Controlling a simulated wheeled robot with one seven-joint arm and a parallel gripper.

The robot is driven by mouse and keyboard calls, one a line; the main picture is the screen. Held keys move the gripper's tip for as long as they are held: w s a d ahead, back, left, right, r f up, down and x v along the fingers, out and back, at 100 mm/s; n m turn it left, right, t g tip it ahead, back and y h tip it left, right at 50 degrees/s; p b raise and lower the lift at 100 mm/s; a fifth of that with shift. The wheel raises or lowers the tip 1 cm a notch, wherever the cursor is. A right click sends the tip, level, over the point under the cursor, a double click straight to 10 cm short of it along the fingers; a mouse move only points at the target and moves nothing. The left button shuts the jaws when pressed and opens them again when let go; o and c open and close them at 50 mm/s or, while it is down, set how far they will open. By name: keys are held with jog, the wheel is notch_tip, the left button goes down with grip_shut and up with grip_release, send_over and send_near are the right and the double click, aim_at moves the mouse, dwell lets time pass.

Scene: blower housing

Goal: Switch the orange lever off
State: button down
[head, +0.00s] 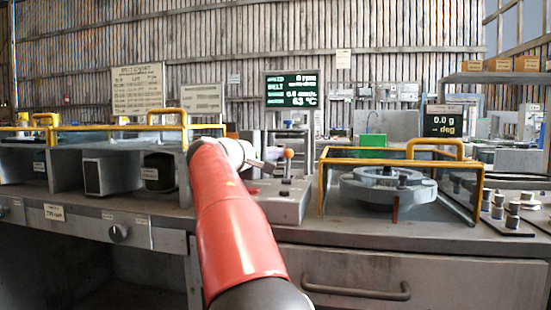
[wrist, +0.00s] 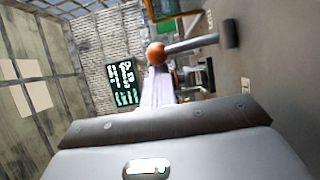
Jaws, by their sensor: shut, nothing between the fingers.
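The orange lever is a ball knob (head: 289,154) on a thin rod, standing about upright on a grey control box (head: 287,205) in the middle of the head view. In the wrist view its orange ball (wrist: 155,53) is at upper centre, with the grey rod running right to a dark base. My gripper (head: 268,167) is just left of the lever in the head view. In the wrist view my gripper's pale fingers (wrist: 158,75) are shut and empty, with their tips close to the ball. I cannot tell whether they touch it.
A yellow-framed guard (head: 400,160) surrounds a round grey housing (head: 387,188) right of the lever. Another yellow-railed guard (head: 110,128) stands at left. A green readout screen (head: 291,89) is behind the lever. Grey posts (head: 513,222) stand on the bench at right.

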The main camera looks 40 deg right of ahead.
aim_at(286, 156)
jog(key=shift+s+a+b, duration=0.4)
jog(key=shift+s+a, duration=0.25)
jog(key=shift+s+a+f+b, duration=0.2)
jog(key=shift+s+a+b, duration=0.55)
jog(key=shift+a, duration=0.1)
jog(key=shift+s+a, duration=0.15)
jog(key=v, duration=0.7)
jog(key=shift+s+a+b, duration=0.1)
jog(key=shift+a+b, duration=0.25)
jog(key=shift+a, duration=0.05)
jog(key=shift+f, duration=0.1)
